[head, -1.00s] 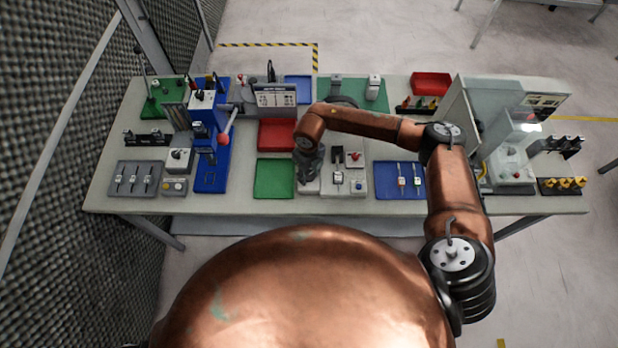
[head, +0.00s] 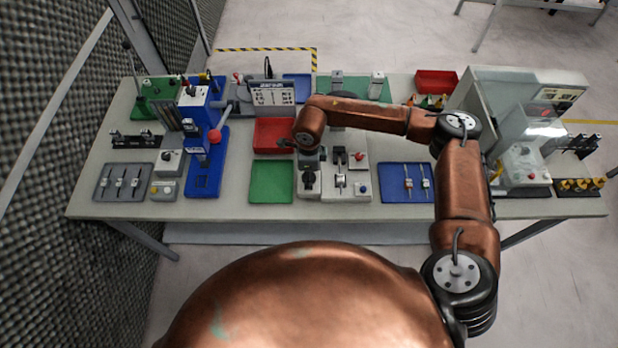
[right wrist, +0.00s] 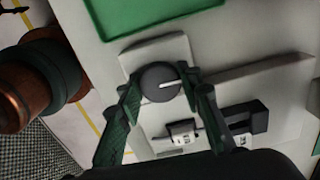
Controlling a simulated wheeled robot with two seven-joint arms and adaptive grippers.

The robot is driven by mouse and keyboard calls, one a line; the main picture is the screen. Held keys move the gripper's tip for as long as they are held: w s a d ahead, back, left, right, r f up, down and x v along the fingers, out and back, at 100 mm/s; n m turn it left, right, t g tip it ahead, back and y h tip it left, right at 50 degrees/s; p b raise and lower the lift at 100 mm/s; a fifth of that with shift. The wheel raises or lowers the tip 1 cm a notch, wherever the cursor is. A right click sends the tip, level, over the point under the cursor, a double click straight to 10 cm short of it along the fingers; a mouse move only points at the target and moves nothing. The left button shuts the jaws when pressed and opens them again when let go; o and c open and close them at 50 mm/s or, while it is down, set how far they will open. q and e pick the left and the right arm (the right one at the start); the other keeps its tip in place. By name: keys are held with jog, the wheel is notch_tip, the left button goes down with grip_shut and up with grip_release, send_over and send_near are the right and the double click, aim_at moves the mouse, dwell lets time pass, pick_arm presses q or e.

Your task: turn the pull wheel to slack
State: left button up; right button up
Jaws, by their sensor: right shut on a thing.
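The pull wheel is a dark round knob (right wrist: 158,90) with a white pointer line, on a pale plate in the right wrist view. The line points right and slightly up in that view. My right gripper (right wrist: 161,81) has its two green-black fingers on opposite sides of the knob, shut on it. In the head view the knob (head: 308,180) shows as a small dark shape below my copper right arm; the gripper there is small and hard to make out. No slack marking can be read. My left gripper is not in view.
A green tray (head: 271,184) lies left of the knob, with a red tray (head: 274,136) behind it. A pale panel with clamps and a red button (head: 359,156) is close on the right. A blue mat (head: 406,184) lies further right. The bench's front strip is free.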

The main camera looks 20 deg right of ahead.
jog(key=shift+n, duration=0.4)
jog(key=o, duration=1.2)
jog(key=shift+c, duration=0.2)
notch_tip(320, 180, up, 12)
dwell(0.3)
